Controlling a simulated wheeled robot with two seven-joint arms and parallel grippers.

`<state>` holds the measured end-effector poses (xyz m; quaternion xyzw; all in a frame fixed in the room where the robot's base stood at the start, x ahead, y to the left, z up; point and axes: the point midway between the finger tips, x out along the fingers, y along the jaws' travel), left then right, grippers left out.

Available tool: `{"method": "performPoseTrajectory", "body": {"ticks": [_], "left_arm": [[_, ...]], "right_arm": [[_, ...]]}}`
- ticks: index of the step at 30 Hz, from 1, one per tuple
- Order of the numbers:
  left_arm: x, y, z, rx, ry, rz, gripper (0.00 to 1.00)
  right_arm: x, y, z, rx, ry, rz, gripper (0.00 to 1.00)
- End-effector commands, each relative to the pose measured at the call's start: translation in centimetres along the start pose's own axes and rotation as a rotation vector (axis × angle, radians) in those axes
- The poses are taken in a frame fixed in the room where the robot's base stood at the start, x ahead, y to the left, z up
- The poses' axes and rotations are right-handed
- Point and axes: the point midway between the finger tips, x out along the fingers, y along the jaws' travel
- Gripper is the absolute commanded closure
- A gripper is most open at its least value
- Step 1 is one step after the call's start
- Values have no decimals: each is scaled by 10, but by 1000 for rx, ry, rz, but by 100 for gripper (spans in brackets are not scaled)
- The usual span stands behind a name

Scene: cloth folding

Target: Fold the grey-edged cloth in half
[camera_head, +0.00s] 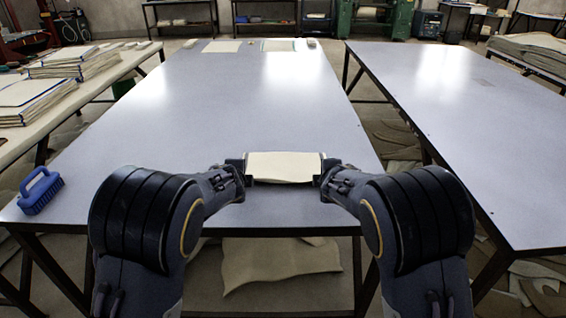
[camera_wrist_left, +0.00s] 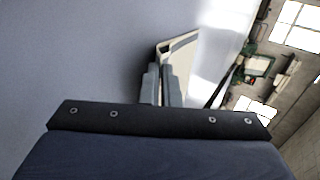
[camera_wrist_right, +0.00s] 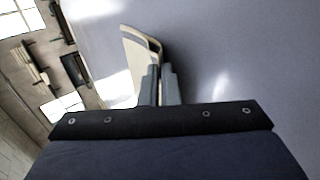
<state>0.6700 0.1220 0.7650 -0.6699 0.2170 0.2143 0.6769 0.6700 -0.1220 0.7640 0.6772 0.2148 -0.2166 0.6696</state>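The grey-edged cloth (camera_head: 283,168) is cream and hangs between my two grippers over the near part of the table. In the left wrist view the cloth (camera_wrist_left: 178,68) rises bent from between the close-set fingers. In the right wrist view the cloth (camera_wrist_right: 140,62) shows a curved, bent profile with a grey strip at the fingers. Both grippers look shut on it. Its underside is hidden.
The table (camera_head: 220,110) is clear around the cloth. A pale cloth (camera_head: 221,46) and a green-edged cloth (camera_head: 280,45) lie at the far end. A blue brush (camera_head: 40,191) stands at the near left corner. The right table (camera_head: 460,110) is empty; stacks (camera_head: 35,95) fill the left one.

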Motion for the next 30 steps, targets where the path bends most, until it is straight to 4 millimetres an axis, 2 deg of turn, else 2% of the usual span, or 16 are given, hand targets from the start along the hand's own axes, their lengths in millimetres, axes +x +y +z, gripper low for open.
{"method": "performPoseTrajectory", "body": {"ticks": [3,12,20,30], "left_arm": [[0,0,0,0,0,1,100],[0,0,0,0,-1,1,60],[-2,-2,0,-2,0,0,60],[-48,-24,0,-4,2,-2,60]], "right_arm": [[0,0,0,0,0,0,100],[0,0,0,0,-1,-1,60],[-2,2,0,1,0,0,60],[-48,25,-1,0,2,2,60]]}}
